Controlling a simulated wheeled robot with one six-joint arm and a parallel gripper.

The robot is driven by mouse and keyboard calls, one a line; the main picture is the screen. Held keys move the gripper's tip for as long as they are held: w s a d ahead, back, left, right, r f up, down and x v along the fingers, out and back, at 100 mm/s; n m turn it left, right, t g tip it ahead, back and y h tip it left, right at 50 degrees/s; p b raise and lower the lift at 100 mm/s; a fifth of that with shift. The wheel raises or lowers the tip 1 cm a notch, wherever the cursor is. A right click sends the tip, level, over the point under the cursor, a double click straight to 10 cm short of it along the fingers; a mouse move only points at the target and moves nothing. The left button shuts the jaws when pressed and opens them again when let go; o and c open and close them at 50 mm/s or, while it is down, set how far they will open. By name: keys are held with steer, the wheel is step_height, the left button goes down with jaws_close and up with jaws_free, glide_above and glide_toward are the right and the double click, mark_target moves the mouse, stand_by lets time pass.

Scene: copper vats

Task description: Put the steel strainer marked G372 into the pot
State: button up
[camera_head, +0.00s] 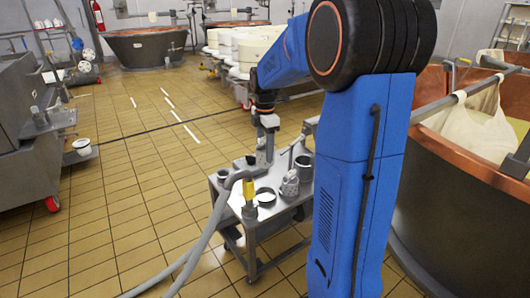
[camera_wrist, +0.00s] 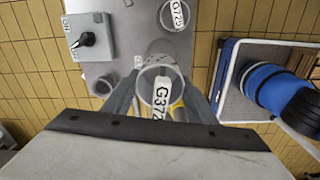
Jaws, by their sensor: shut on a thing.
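The steel strainer marked G372 (camera_wrist: 146,95) is between the fingers of my gripper (camera_wrist: 160,104) in the wrist view, its round rim facing the camera and its label readable. In the head view my gripper (camera_head: 265,150) hangs over the far side of a grey metal cart (camera_head: 262,232), fingers down. A dark round pot-like vessel (camera_head: 304,167) stands on the cart's right side, apart from my gripper. I cannot tell for sure which is the pot. The strainer's lower end is hidden.
A perforated metal vessel (camera_head: 290,186) stands on the cart. A round item marked G729 (camera_wrist: 173,14) and a grey switch box (camera_wrist: 88,40) show in the wrist view.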

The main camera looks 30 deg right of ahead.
steer(key=shift+r, duration=1.75)
